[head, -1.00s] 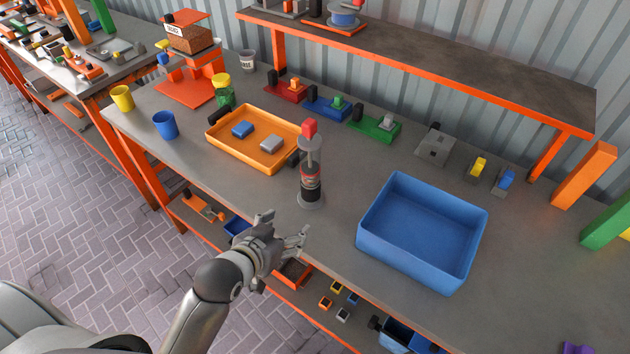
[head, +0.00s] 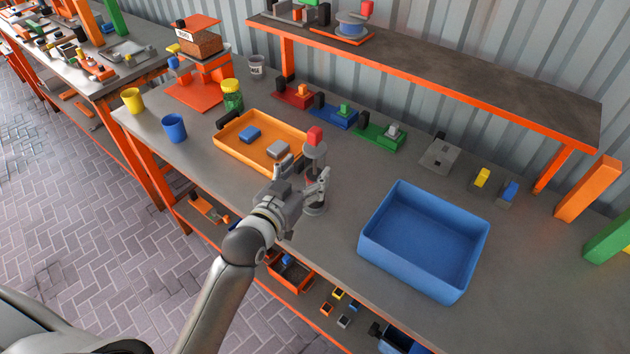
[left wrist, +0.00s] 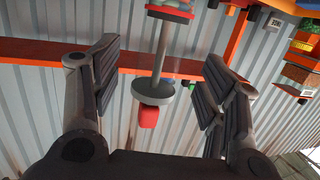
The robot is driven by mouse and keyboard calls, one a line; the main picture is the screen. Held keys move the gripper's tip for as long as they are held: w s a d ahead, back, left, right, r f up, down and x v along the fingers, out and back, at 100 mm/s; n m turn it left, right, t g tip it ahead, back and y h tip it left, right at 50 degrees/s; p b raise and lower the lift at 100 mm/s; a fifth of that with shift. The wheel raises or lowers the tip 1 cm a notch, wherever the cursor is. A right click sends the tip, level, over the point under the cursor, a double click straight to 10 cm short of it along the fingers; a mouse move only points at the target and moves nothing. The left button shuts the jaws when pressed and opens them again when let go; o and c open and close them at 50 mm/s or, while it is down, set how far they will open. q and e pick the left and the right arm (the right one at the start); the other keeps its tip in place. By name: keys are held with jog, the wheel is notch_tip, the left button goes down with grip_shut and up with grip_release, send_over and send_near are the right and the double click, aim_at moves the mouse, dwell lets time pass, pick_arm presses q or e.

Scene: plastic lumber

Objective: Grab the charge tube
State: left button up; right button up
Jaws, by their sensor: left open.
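The charge tube (head: 315,154) appears to be the upright stand piece with a red cap, grey discs and a thin rod, standing on the bench right of the orange tray. My left gripper (head: 303,175) is open at its near-left side and hides much of its middle and lower part. In the left wrist view the scene is upside down; the tube's rod (left wrist: 161,50), disc and red cap (left wrist: 149,116) show between the two spread fingers (left wrist: 157,75). I cannot tell whether the fingers touch it. My right gripper is not in view.
The orange tray (head: 231,151) with two small blocks lies close to the left of the tube. A large blue bin (head: 415,262) stands to the right. A raised shelf (head: 430,75) runs behind. The bench between tube and bin is clear.

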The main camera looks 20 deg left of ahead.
aim_at(310, 170)
pick_arm(q)
jog(key=shift+w+d+f, duration=0.1)
jog(key=shift+w, duration=0.3)
jog(key=shift+f+p+x, duration=0.15)
jog(key=shift+p+x, duration=0.25)
jog(key=shift+x, duration=0.65)
jog(key=shift+f+p+x, duration=0.15)
jog(key=shift+p+x, duration=0.25)
jog(key=shift+x, duration=0.7)
grip_shut()
